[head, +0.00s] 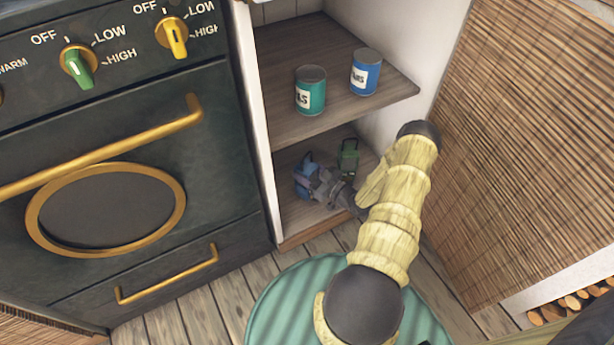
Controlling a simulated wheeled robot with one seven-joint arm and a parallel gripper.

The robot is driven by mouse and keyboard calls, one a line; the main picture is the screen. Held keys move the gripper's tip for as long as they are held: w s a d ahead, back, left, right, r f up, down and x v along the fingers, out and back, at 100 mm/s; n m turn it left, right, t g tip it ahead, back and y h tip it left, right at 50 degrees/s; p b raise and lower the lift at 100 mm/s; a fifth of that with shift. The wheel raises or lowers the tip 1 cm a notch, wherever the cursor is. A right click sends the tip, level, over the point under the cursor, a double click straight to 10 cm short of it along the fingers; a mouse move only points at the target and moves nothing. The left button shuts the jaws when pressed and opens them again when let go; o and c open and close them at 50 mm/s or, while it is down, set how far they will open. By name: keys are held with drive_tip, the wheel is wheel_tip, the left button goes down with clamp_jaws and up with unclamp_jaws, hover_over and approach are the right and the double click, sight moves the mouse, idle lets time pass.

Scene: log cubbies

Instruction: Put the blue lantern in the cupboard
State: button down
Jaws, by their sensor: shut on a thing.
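The blue lantern (301,188) is inside the lower compartment of the open cupboard (257,135), toward its left side. My gripper (313,178) reaches into that compartment from the right and is shut on the lantern, covering part of it. The picture is too small to tell whether the lantern touches the compartment floor. A green lantern (348,158) stands in the same compartment, to the right of and behind my gripper.
A teal can (310,97) and a blue can (366,78) stand on the shelf (345,108) above my gripper. The cupboard's left wall adjoins a black stove (140,170). An open woven door (530,120) is on the right. Chopped logs (572,302) lie at lower right.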

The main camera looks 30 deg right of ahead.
drive_tip(key=shift+f, duration=0.6)
drive_tip(key=shift+c, duration=2.4)
unclamp_jaws()
drive_tip(key=shift+r, duration=0.25)
drive_tip(key=shift+s+d+p, duration=0.2)
drive_tip(key=shift+s+p, duration=0.1)
drive_tip(key=shift+s, duration=0.05)
drive_tip(key=p+v, duration=0.4)
drive_tip(key=v, duration=0.7)
drive_tip(key=shift+p, duration=0.35)
